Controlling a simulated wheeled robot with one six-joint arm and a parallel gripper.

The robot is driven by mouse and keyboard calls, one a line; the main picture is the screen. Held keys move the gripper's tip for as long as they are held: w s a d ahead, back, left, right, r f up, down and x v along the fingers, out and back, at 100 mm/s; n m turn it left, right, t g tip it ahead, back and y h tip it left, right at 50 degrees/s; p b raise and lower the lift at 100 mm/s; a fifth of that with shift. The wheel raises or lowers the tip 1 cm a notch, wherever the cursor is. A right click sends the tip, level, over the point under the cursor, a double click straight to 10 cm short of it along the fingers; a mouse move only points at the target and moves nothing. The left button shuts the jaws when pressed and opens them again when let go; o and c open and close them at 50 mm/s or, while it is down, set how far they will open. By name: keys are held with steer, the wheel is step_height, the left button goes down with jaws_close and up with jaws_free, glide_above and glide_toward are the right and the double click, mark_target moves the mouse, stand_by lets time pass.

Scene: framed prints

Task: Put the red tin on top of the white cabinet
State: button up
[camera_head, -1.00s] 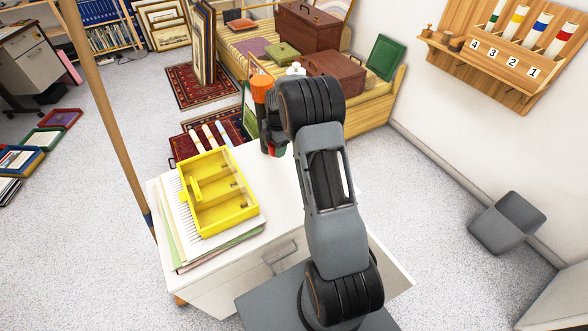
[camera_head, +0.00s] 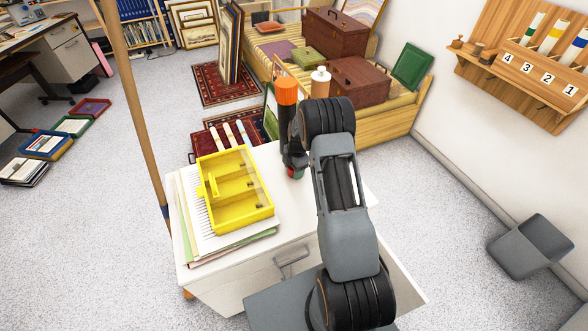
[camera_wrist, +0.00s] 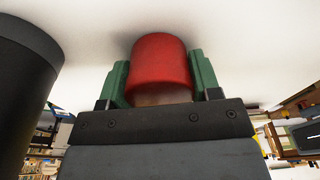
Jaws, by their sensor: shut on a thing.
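The red tin (camera_wrist: 160,62) is between the two green fingers of my gripper (camera_wrist: 160,85) in the wrist view, and the gripper is shut on it. White surface fills the view beyond the tin. In the head view, my gripper (camera_head: 294,170) is low over the back right part of the white cabinet (camera_head: 290,213), and only a small bit of red shows there. I cannot tell whether the tin touches the top.
A dark flask with an orange cap (camera_head: 286,92) stands close behind my gripper; a dark cylinder (camera_wrist: 22,85) is near at left in the wrist view. A yellow tray (camera_head: 240,222) on papers covers the cabinet's left part. A wooden pole (camera_head: 138,110) stands left.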

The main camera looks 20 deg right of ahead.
steer(key=shift+f, duration=0.1)
steer(key=o, duration=1.1)
